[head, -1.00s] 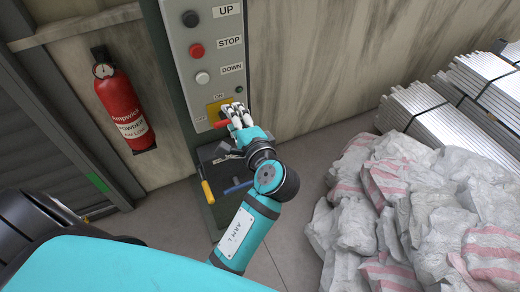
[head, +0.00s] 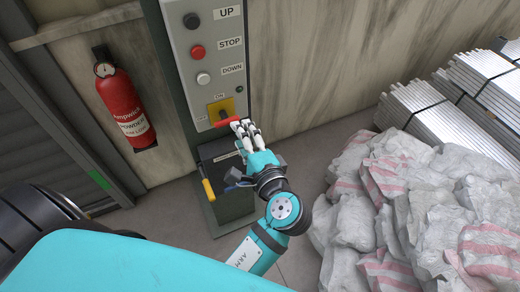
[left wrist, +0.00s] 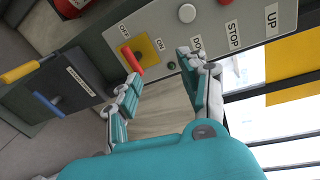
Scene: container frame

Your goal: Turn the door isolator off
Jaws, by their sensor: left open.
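The door isolator is a yellow plate (head: 214,107) with a red handle (head: 228,121), low on the grey control panel (head: 205,60). OFF and ON labels are beside the plate. In the left wrist view the yellow plate (left wrist: 124,52) and red handle (left wrist: 137,68) show at upper left of centre. My left gripper (head: 244,126) is at the handle's right end in the head view. In the left wrist view its fingers (left wrist: 160,66) are spread, with the handle close to the left fingertip; contact cannot be told. The gripper holds nothing. My right gripper is not in view.
UP, STOP and DOWN buttons sit above the isolator. A dark box (head: 232,207) with a yellow lever (head: 208,189) and a blue lever stands below. A fire extinguisher (head: 124,107) hangs at left. White sacks (head: 405,205) and stacked metal lengths (head: 425,110) lie at right.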

